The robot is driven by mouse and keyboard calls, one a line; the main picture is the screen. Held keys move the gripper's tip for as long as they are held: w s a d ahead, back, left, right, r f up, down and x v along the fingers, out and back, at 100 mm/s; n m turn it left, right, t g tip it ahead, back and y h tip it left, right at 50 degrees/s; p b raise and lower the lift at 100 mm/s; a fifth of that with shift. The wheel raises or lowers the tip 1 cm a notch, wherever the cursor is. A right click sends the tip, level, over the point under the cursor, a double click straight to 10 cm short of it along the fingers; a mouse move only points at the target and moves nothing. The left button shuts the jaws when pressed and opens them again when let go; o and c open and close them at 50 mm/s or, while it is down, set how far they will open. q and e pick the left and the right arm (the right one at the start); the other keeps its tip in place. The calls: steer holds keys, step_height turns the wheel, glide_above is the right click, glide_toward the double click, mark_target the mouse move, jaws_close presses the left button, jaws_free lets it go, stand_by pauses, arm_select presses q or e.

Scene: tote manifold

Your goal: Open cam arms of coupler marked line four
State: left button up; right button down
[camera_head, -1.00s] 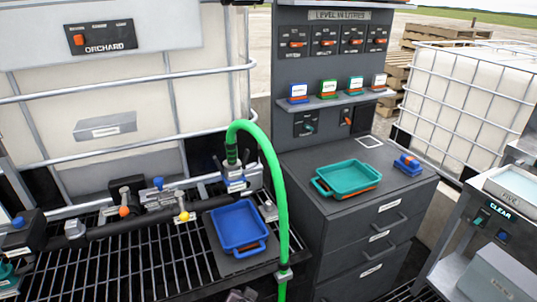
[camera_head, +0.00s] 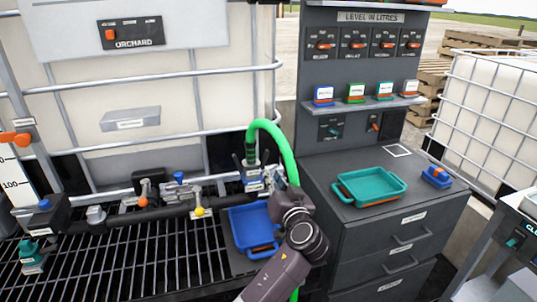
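A hose coupler (camera_head: 251,173) sits at the end of a green hose (camera_head: 272,130), at the right end of the black pipe manifold. Dark lever-like parts stick up beside the hose end; their exact position is too small to judge. Any line number on the coupler is unreadable.
The manifold pipe (camera_head: 150,216) with several valves runs left over a black grating (camera_head: 120,262). A blue tray (camera_head: 251,226) lies close below my gripper. A teal tray (camera_head: 370,186) and a blue item (camera_head: 436,177) sit on the grey cabinet. A tank (camera_head: 160,70) stands behind.

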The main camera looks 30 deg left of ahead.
mark_target(268, 154)
arm_select(q)
steer(key=shift+n+y, duration=0.3)
steer(key=shift+y, duration=0.3)
steer(key=w+a+r, duration=0.1)
steer(key=w+a+r+p, duration=0.1)
steer(key=w+a, duration=0.1)
steer(key=w+a+r+p, duration=0.1)
steer(key=a, duration=0.1)
steer(key=shift+w+r, duration=0.3)
steer(key=shift+w, duration=0.1)
steer(key=shift+x, duration=0.8)
steer(key=shift+f, duration=0.1)
steer(key=shift+c, duration=0.2)
jaws_close()
